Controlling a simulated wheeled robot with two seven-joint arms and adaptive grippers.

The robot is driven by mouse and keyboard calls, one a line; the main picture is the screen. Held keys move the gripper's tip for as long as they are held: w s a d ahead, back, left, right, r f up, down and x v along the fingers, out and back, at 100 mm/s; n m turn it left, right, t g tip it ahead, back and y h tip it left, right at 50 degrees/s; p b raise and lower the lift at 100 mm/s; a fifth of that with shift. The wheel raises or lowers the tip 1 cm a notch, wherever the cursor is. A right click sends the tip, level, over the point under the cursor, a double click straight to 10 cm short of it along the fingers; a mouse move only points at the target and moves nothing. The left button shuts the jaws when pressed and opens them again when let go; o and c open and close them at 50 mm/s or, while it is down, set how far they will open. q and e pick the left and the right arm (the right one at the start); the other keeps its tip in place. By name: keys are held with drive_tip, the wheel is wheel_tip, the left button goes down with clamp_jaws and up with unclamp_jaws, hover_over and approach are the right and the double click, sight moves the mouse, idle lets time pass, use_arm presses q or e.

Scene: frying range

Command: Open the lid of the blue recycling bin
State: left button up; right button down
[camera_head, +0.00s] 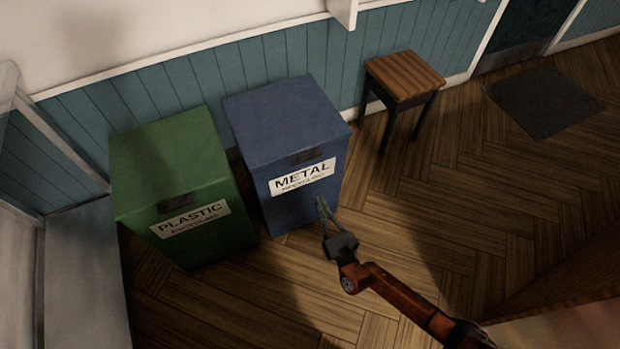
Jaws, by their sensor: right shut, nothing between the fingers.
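The blue recycling bin (285,205) stands against the panelled wall, with a white label reading "METAL RECYCLING" on its front. Its flat blue lid (285,115) is down, and a dark handle or recess (305,156) shows at the top of the front, above the label. My right gripper (321,203) is shut and empty. In the picture it overlaps the lower right of the bin's front, below the label. I cannot tell whether it touches the bin. My left gripper is not in view.
A green bin (170,150) labelled "PLASTIC RECYCLING" stands close on the left of the blue bin. A wooden stool (404,76) stands to the right by the wall. A dark mat (543,101) lies at the upper right. The wooden floor between is clear.

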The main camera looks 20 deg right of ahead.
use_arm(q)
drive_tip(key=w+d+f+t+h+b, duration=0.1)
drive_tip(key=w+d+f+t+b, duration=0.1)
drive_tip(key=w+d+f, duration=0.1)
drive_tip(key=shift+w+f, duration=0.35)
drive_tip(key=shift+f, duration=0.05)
use_arm(e)
drive_tip(key=w+r, duration=0.6)
drive_tip(key=w, duration=0.3)
drive_tip(key=shift+w+a+r, duration=0.15)
drive_tip(key=shift+w+r, duration=0.05)
drive_tip(key=shift+r, duration=0.05)
